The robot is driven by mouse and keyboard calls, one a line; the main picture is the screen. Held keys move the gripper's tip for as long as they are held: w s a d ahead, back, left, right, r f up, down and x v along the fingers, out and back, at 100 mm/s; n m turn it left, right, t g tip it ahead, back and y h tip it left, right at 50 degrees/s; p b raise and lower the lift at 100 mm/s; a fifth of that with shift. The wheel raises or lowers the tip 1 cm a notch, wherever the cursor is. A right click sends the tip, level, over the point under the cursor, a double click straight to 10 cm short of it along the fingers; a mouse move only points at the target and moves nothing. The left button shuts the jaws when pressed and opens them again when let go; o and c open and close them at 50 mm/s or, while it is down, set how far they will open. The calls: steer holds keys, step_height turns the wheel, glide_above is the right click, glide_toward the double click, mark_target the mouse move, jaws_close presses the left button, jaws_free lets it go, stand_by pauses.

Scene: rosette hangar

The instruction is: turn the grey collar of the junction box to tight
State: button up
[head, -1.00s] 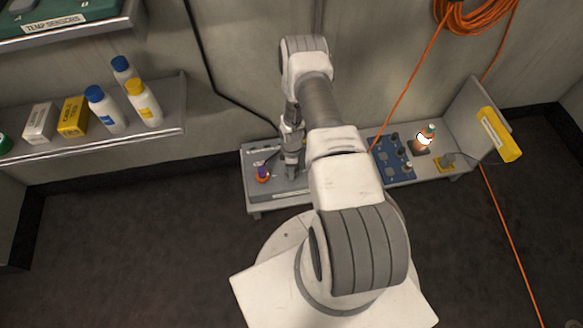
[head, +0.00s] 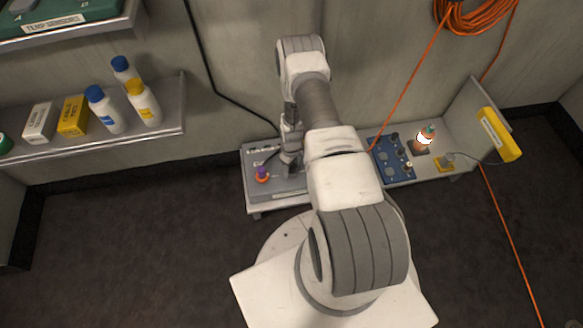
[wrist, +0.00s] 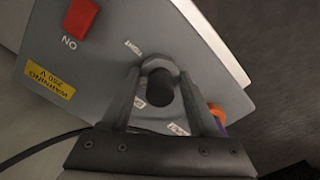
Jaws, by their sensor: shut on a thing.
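The junction box (wrist: 85,60) is a grey panel with a red switch (wrist: 81,18) marked ON and a yellow warning label (wrist: 49,82). Its grey collar (wrist: 158,66) is a ring around a dark centre, between the two fingers of my gripper (wrist: 160,82) in the wrist view. My gripper is shut on the collar, one finger on each side. In the head view my gripper (head: 291,165) reaches down to the box on the low bench (head: 254,209), and my arm hides the collar.
A purple and orange knob (head: 262,175) stands left of my gripper. A blue panel (head: 390,160), a glowing lamp (head: 424,138) and a yellow block (head: 499,135) are to the right. A shelf (head: 160,142) with bottles is at left. A black cable (head: 212,90) runs along the wall.

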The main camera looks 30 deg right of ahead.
steer(key=m, duration=0.5)
steer(key=shift+m, duration=2.5)
steer(key=o, duration=1.4)
steer(key=shift+c, duration=0.2)
step_height(320, 180, up, 17)
steer(key=p, duration=0.6)
steer(key=shift+r, duration=0.2)
